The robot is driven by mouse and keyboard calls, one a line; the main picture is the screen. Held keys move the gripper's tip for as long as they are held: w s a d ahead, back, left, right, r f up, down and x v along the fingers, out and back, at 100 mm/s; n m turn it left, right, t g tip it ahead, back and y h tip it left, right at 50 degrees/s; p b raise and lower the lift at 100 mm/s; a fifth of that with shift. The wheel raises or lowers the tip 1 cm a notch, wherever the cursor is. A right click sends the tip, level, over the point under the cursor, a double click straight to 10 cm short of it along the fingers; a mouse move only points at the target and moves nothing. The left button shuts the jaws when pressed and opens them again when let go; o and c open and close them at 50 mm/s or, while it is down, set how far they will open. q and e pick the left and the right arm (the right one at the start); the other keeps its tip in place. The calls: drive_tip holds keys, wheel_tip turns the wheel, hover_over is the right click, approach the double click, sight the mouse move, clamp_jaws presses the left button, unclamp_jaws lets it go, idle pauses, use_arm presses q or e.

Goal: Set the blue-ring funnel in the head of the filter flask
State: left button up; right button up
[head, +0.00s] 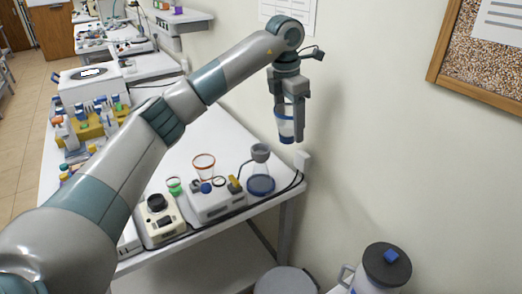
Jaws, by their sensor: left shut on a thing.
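My left gripper (291,118) is shut on the blue-ring funnel (285,127), a clear cup-like piece with blue bands. It holds the funnel roughly upright in the air, above and a little right of the filter flask in the picture. The filter flask (261,177) is clear with a blue base and a grey head (260,152). It stands upright near the right end of the white bench, and nothing sits in its head. Funnel and flask are apart. The funnel's far side is partly hidden by the fingers. My right gripper is not in view.
An orange-ring vessel (204,161) and a green-ring vessel (174,186) stand left of the flask. A white device (216,204) with small coloured parts and a beige device (160,220) line the front edge. The wall is close behind the gripper.

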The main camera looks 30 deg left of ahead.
use_arm(q)
drive_tip(key=w+a+f+p, duration=0.1)
drive_tip(key=a+f, duration=0.1)
drive_tip(key=a, duration=0.1)
drive_tip(key=w+a+f+p, duration=0.2)
drive_tip(key=a, duration=0.1)
drive_tip(key=w+a+f+p, duration=0.1)
drive_tip(key=a+f+p, duration=0.1)
drive_tip(key=a, duration=0.2)
drive_tip(key=shift+w+a+f, duration=0.1)
drive_tip(key=shift+w+f, duration=0.1)
drive_tip(key=shift+f, duration=0.05)
drive_tip(key=shift+w+a+f, duration=0.1)
drive_tip(key=shift+a+f, duration=0.1)
drive_tip(key=shift+f, duration=0.15)
wheel_tip(320, 180, down, 3)
drive_tip(key=shift+r+p, duration=0.2)
drive_tip(key=shift+p, duration=0.95)
drive_tip(key=shift+f, duration=0.55)
